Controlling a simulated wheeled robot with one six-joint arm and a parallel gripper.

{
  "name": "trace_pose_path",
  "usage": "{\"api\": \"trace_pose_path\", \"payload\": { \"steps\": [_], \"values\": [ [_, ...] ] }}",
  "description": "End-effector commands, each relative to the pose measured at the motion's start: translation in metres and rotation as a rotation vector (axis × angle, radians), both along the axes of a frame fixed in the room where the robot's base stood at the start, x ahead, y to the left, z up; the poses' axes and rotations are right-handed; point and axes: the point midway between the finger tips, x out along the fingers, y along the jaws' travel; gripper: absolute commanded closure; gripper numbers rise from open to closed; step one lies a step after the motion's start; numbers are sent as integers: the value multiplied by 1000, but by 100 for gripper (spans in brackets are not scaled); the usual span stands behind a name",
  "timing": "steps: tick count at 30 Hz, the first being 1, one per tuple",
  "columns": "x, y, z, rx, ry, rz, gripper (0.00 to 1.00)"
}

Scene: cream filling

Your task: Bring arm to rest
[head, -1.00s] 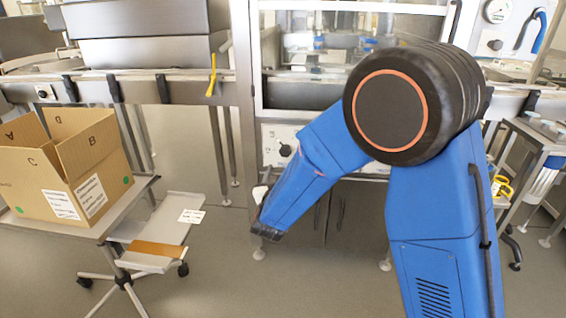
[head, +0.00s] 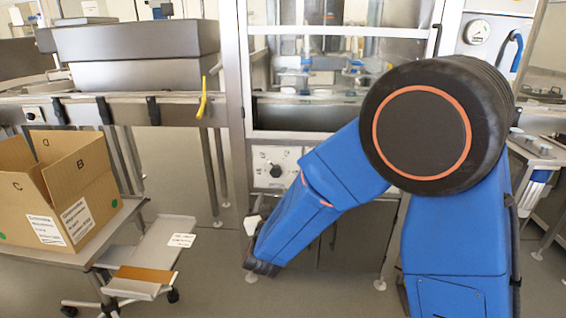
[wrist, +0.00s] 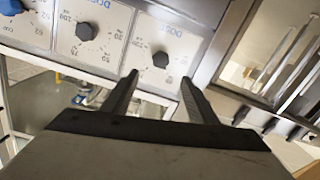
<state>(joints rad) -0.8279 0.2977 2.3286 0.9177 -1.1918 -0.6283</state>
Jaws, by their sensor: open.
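My arm (head: 325,195) is blue with a dark round joint and shows folded in the head view, its forearm slanting down to the left. The arm's far end is low, in front of the machine's lower cabinet. My gripper (wrist: 165,98) shows in the wrist view with its two dark fingers spread apart. Nothing is between the fingers. Beyond the fingertips is a panel with dark dials (wrist: 160,60). The gripper's fingers cannot be made out in the head view.
An open cardboard box (head: 25,210) stands on a grey cart at the left, beside a low tray (head: 165,245). A steel machine with a glass front (head: 340,70) stands behind my arm. A side table (head: 545,150) is at the right. Some floor is free between cart and arm.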

Motion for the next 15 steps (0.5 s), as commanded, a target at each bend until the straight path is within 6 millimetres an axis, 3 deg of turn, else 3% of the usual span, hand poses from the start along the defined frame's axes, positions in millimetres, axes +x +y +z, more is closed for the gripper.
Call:
{"api": "trace_pose_path", "payload": {
  "steps": [7,15],
  "values": [
    [8,-38,32,121,135,97,46],
    [-12,-84,59,206,297,195,46]
  ]
}}
